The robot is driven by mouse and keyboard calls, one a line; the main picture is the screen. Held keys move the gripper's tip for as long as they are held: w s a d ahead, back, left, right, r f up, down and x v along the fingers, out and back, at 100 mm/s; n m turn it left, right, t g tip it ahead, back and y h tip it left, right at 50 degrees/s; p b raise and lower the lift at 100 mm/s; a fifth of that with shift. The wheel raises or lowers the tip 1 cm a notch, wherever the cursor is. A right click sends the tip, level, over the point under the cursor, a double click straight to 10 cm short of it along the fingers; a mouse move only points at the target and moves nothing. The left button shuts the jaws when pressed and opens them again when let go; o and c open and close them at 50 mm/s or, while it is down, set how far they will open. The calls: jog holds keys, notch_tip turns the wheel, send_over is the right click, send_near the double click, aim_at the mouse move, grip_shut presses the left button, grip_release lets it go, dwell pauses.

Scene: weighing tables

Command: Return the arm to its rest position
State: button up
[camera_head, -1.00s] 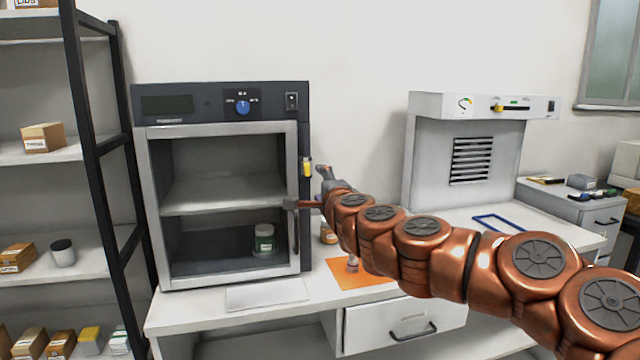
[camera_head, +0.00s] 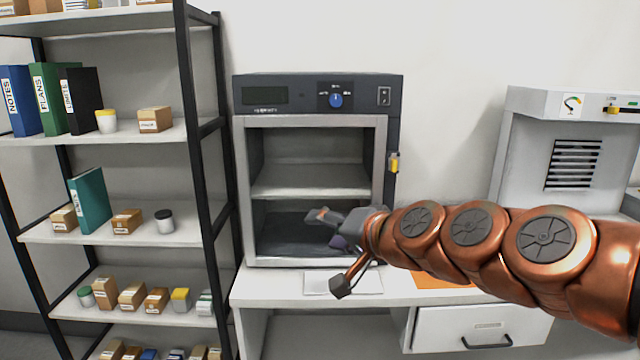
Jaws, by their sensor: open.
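My copper-coloured arm (camera_head: 470,225) reaches in from the right edge, stretched leftward across the picture. My gripper (camera_head: 332,250) is at its left end, in front of the lower part of the oven-like cabinet (camera_head: 240,190). Its dark fingers are spread apart, one higher and one lower, and I see nothing between them. Whether the fingertips are inside the cabinet opening or just in front of it, I cannot tell. The arm and gripper hide the lower right part of the cabinet, and no jar shows inside.
The cabinet stands on a white table (camera_head: 385,297) with a drawer (camera_head: 470,326) and an orange mat (camera_head: 440,281). A white vented unit (camera_head: 520,150) stands at right. At left, a black-framed shelf (camera_head: 195,120) holds binders, boxes and jars. Clear wall lies above the arm.

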jog(key=s+f+n+g+h+p, duration=0.1)
jog(key=s+f+n+g+h, duration=0.15)
jog(key=s+f, duration=0.45)
jog(key=s+d+f+g+h+p, duration=0.1)
jog(key=s+d+f+g+h, duration=0.1)
jog(key=s+d, duration=0.3)
jog(key=s+d+f+n+g+h+p, duration=0.1)
jog(key=s+d+f+g, duration=0.4)
jog(key=s, duration=0.8)
jog(key=s+d+f+g+h+p, duration=0.1)
jog(key=s+d+f+g+h, duration=0.2)
jog(key=s+d, duration=0.3)
jog(key=s+f, duration=0.1)
jog(key=s, duration=0.2)
jog(key=shift+f, duration=0.15)
